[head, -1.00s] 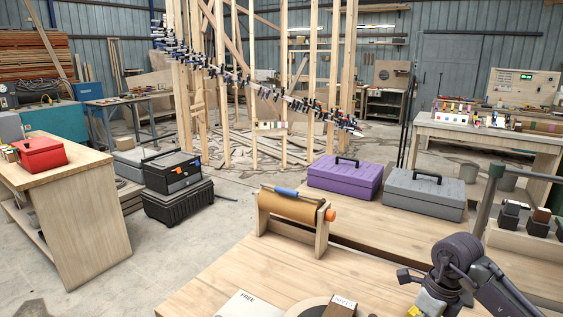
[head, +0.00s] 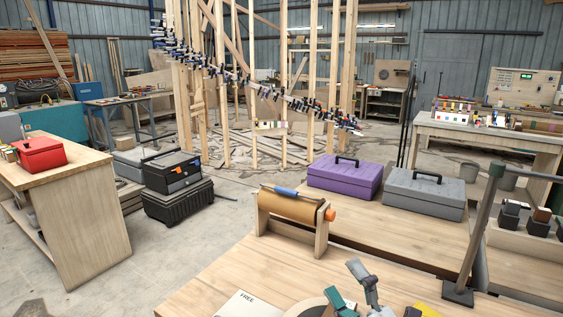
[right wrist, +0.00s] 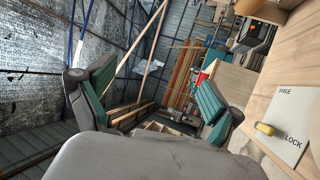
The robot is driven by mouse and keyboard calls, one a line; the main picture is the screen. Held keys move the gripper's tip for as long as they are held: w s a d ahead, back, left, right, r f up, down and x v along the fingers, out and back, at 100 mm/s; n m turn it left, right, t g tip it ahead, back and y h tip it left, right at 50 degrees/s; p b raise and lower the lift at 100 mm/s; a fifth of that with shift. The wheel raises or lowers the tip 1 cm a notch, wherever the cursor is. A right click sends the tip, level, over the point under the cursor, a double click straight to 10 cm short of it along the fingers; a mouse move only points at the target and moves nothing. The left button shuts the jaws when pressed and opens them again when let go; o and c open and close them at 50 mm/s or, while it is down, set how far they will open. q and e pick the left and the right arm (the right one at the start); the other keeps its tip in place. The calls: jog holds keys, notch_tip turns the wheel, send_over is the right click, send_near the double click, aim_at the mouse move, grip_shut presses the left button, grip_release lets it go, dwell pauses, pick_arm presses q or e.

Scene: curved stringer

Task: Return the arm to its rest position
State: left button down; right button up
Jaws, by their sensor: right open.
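My right gripper (head: 347,284) is low at the bottom of the head view, with grey fingers and teal pads. It is in front of the workbench's wooden top (head: 225,270). In the right wrist view its two fingers (right wrist: 155,92) are spread apart with nothing between them. My left gripper is not in view.
A white card marked FREE (head: 247,304) lies near the bench's front edge, beside a partly hidden round item (head: 305,307). A paper roll stand (head: 292,212), purple case (head: 345,178), grey case (head: 423,194) and dark upright post (head: 480,220) stand behind. Bare bench lies left of the card.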

jog(key=s+d+f+m+g+h, duration=0.45)
jog(key=d+f+m+h, duration=0.65)
jog(key=f+m+h, duration=0.4)
jog(key=s+f+m+g, duration=0.1)
jog(key=s+f+g, duration=0.1)
jog(key=s, duration=0.1)
jog(key=s+f+m+g+y, duration=0.1)
jog(key=s+f+m+g, duration=0.1)
jog(key=s+f, duration=0.1)
jog(key=s+f+m+g+y, duration=0.1)
jog(key=s+f+g, duration=0.1)
jog(key=s+f, duration=0.1)
jog(key=shift+s+d+f+m, duration=0.1)
jog(key=shift+s+d+m, duration=0.1)
jog(key=shift+s, duration=0.15)
jog(key=shift+s+d+f+m, duration=0.1)
jog(key=shift+s+m, duration=0.1)
jog(key=shift+s, duration=0.15)
jog(key=s+a+f+m+g+y, duration=0.15)
jog(key=s+f+g, duration=0.35)
jog(key=s, duration=0.7)
notch_tip(320, 180, down, 27)
jog(key=s+g, duration=0.2)
jog(key=s+d+f, duration=0.2)
jog(key=s+f, duration=1.2)
jog(key=s, duration=0.1)
jog(key=shift+f+n+g, duration=0.35)
jog(key=shift+s+d, duration=0.1)
